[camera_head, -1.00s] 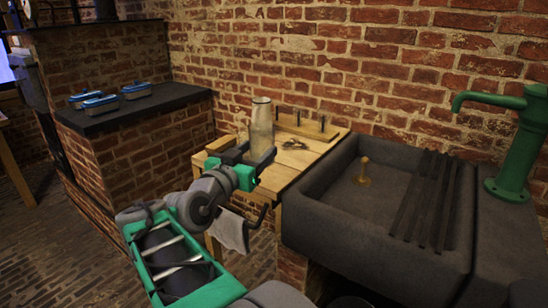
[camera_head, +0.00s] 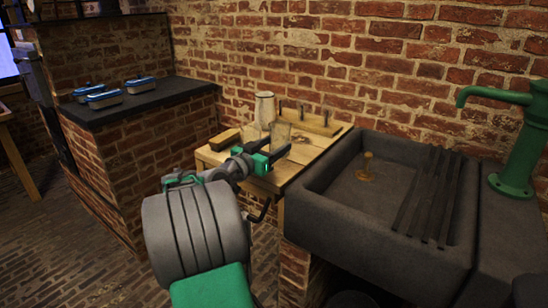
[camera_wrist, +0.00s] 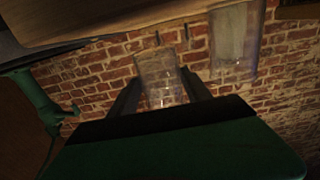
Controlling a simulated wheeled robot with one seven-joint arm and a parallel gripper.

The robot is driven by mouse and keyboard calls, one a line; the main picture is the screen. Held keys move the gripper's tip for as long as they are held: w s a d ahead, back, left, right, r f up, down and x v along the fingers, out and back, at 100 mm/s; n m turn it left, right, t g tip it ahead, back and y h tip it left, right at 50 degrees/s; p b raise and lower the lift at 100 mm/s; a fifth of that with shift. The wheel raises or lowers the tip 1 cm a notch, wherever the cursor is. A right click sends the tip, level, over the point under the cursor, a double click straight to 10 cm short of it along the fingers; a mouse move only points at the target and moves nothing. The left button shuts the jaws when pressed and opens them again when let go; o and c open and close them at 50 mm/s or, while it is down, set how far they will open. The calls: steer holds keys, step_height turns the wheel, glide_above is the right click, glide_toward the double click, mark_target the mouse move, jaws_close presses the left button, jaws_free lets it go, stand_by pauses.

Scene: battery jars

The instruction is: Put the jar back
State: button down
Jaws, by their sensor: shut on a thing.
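My gripper (camera_head: 276,152) is over the wooden table (camera_head: 296,176) beside the sink. It is shut on a clear glass jar (camera_head: 282,132), which stands up between the fingers. In the wrist view the jar (camera_wrist: 160,82) shows between the two dark fingers, with brick wall behind it. I cannot tell whether its base touches the table. A tall pale jar (camera_head: 264,108) stands behind, to the left of the held one; it also shows in the wrist view (camera_wrist: 235,42). Another clear glass shape (camera_head: 251,133) shows left of the gripper, partly hidden.
A wooden rack with dark pegs (camera_head: 318,126) lies at the table's back against the brick wall. The dark stone sink (camera_head: 340,200) is to the right, with a green pump (camera_head: 515,150). Blue-lidded boxes (camera_head: 103,99) sit far left.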

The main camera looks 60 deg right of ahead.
steer(key=shift+f, duration=1.55)
steer(key=shift+f+b, duration=0.2)
steer(key=shift+b, duration=0.25)
steer(key=shift+c, duration=2.2)
jaws_free()
steer(key=shift+r, duration=0.1)
